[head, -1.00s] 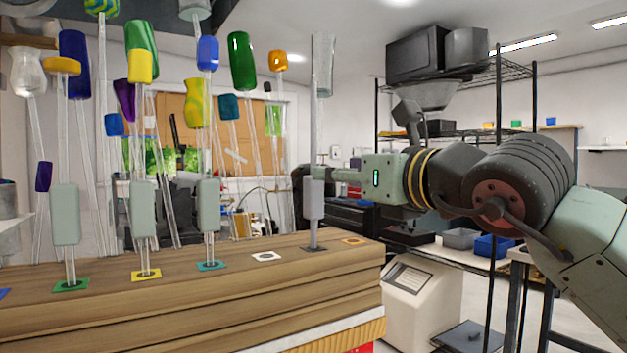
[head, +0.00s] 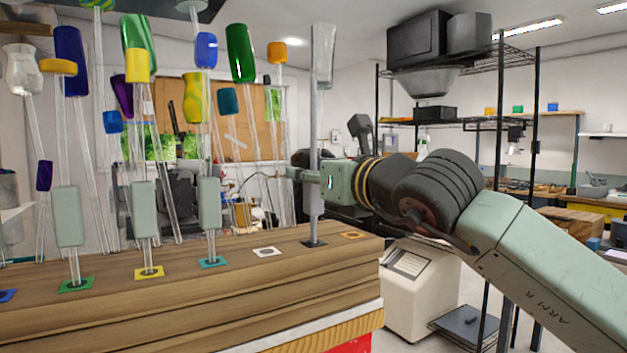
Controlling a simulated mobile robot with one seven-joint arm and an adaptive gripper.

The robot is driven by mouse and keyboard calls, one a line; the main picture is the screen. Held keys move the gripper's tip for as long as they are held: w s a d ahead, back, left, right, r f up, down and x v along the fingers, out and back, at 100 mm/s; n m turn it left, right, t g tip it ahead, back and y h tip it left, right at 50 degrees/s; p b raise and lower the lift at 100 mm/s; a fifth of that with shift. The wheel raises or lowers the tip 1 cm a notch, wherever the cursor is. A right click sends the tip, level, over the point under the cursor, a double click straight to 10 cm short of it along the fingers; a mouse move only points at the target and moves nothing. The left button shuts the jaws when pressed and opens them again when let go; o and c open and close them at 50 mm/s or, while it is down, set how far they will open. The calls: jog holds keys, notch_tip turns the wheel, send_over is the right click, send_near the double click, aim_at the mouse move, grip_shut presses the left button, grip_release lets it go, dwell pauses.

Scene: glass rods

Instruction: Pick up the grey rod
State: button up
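The grey rod (head: 323,58) stands upright near the right end of the wooden bench, with a pale grey translucent head. My gripper (head: 296,174) reaches in from the right at the height of the sleeve's upper part. It overlaps the rod in the head view, with its tip showing just left of the shaft. Whether its fingers touch or close around the rod cannot be made out.
Several other glass rods with coloured heads stand left of it, some in sleeves on coloured squares. A white square (head: 267,252) and an orange square (head: 352,236) on the bench (head: 180,300) are bare. A dark wire shelf (head: 537,150) stands behind my arm.

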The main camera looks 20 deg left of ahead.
grip_shut()
dwell(0.5)
